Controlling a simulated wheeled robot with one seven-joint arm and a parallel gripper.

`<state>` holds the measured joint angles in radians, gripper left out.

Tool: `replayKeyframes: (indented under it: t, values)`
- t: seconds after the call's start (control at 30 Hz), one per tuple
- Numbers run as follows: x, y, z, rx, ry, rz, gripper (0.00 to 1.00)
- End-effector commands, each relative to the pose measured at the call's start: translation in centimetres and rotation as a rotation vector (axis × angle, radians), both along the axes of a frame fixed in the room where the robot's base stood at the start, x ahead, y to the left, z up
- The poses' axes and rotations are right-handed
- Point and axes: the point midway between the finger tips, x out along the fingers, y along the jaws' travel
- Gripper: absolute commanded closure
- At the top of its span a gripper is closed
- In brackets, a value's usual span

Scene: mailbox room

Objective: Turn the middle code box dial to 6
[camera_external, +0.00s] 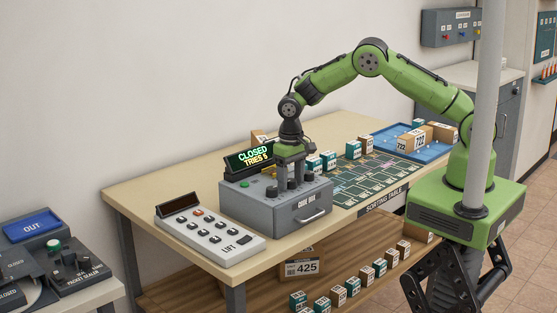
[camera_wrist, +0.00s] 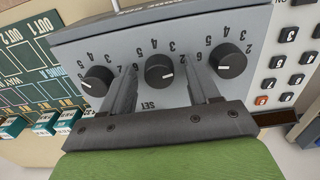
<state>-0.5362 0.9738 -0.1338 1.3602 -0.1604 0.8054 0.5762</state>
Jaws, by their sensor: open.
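The grey code box (camera_external: 272,208) stands on the sorting table, with a drawer front and handle facing forward. Its display (camera_external: 249,157) reads CLOSED and TRIES 5. In the wrist view the middle dial (camera_wrist: 159,69) is a black knob between two others. Its white mark points to the lower right of that picture; the number it meets is hard to read. My gripper (camera_wrist: 162,64) is open, one finger on each side of the middle dial, with visible gaps. It points down over the box in the external view (camera_external: 292,172). Contact with the dial is not visible.
The left-hand dial (camera_wrist: 97,80) and right-hand dial (camera_wrist: 231,62) in the wrist view sit close outside my fingers. A LIFT keypad (camera_external: 208,233) lies left of the box. Small cartons and a blue tray (camera_external: 437,151) are to the right.

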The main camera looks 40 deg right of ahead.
Motion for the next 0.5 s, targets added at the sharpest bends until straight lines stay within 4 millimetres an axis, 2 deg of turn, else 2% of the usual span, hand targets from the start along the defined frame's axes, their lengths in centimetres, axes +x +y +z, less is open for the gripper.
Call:
replayKeyframes:
  t: [0.17, 0.5]
  values:
    - [0.01, -0.01, 0.03, 0.000, 0.000, 0.000, 0.41]
    - [0.02, 0.00, 0.07, 0.000, -0.001, 0.000, 0.93]
